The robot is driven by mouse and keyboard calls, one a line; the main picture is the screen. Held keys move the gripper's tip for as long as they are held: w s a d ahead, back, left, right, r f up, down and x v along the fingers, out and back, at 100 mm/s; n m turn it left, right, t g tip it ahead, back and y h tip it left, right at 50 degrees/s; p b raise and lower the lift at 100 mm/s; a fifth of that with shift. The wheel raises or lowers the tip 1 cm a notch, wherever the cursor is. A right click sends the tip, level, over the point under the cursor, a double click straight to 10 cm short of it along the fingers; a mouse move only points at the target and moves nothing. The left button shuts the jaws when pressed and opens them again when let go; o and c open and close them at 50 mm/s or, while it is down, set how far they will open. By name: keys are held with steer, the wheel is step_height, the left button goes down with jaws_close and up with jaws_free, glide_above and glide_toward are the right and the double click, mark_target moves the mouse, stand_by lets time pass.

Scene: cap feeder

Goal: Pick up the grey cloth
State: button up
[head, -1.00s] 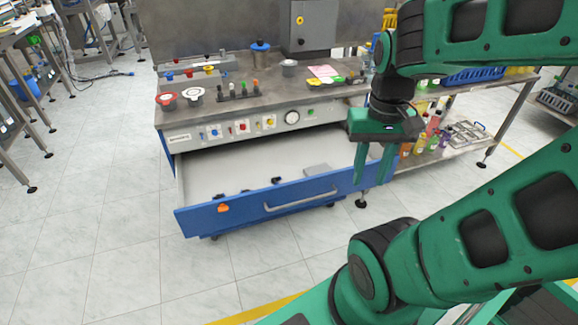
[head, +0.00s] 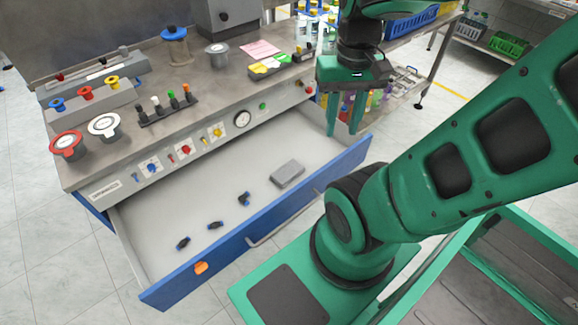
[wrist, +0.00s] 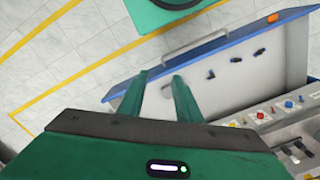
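The grey cloth (head: 287,173) is a small folded grey block lying flat on the floor of the open drawer (head: 150,215), toward its right part. My gripper (head: 343,130) points down at the right end of the drawer, above and to the right of the cloth and apart from it. Its two green fingers are spread with nothing between them.
Several small black-and-blue fittings (head: 214,225) lie in the drawer left of the cloth. The drawer's blue front (head: 215,265) has a bar handle and an orange tag (head: 201,268). The bench top (head: 205,85) with jars and caps stands above the drawer.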

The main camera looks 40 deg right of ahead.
steer(key=shift+o, duration=0.4)
steer(key=shift+w, duration=0.1)
steer(key=o, duration=0.5)
steer(key=shift+s+d+r, duration=0.1)
steer(key=shift+s+r, duration=0.05)
steer(key=shift+s, duration=0.2)
steer(key=o, duration=0.5)
steer(key=shift+s+n, duration=0.1)
steer(key=shift+n, duration=0.2)
steer(key=shift+c, duration=0.2)
steer(key=shift+o, duration=0.4)
steer(key=w+d+f+n, duration=0.2)
steer(key=w+f+n, duration=0.2)
steer(key=w+n, duration=0.2)
steer(key=shift+w+n, duration=0.4)
steer(key=shift+w, duration=0.3)
steer(key=n+y, duration=0.2)
steer(key=n, duration=1.6)
glide_above(288, 171)
steer(key=f, duration=1.7)
steer(key=w+f, duration=0.1)
steer(key=f, duration=0.8)
steer(key=shift+d+f, duration=0.25)
steer(key=shift+d, duration=0.15)
steer(key=f, duration=0.2)
steer(key=s+f, duration=0.1)
steer(key=f, duration=0.1)
steer(key=shift+a, duration=0.15)
steer(key=shift+w+a+f, duration=0.1)
steer(key=shift+f, duration=0.6)
